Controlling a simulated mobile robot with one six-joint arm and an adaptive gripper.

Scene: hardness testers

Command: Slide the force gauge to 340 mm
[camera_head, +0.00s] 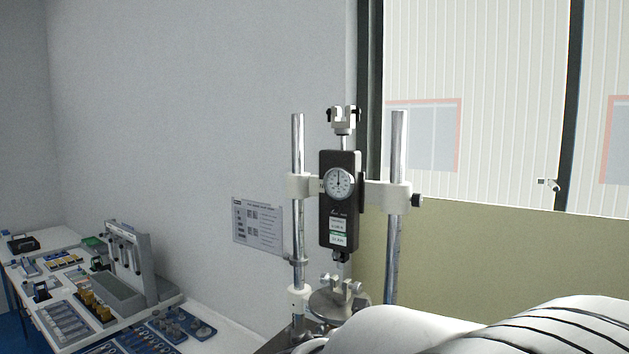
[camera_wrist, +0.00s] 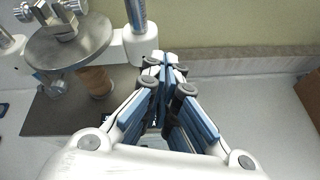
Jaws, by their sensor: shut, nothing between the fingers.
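The force gauge (camera_head: 339,205) is a dark upright box with a round white dial, in the head view. It sits on a white crossbar (camera_head: 383,194) between two chrome columns (camera_head: 397,150), high above a round metal plate. A dark knob (camera_head: 417,201) sticks out at the crossbar's right end. My gripper (camera_wrist: 167,62) shows in the wrist view with its blue-padded fingers together and empty. It is to the right of the round plate (camera_wrist: 68,40) and a column foot, apart from the gauge. In the head view my arm hides the stand's lower right, and my fingers are not visible there.
A bench (camera_head: 215,330) at left holds several trays of parts and a grey rack (camera_head: 130,265). A printed sheet (camera_head: 258,224) is on the wall behind the stand. A window (camera_head: 500,110) is at right. A brown box (camera_wrist: 309,95) edges into the wrist view.

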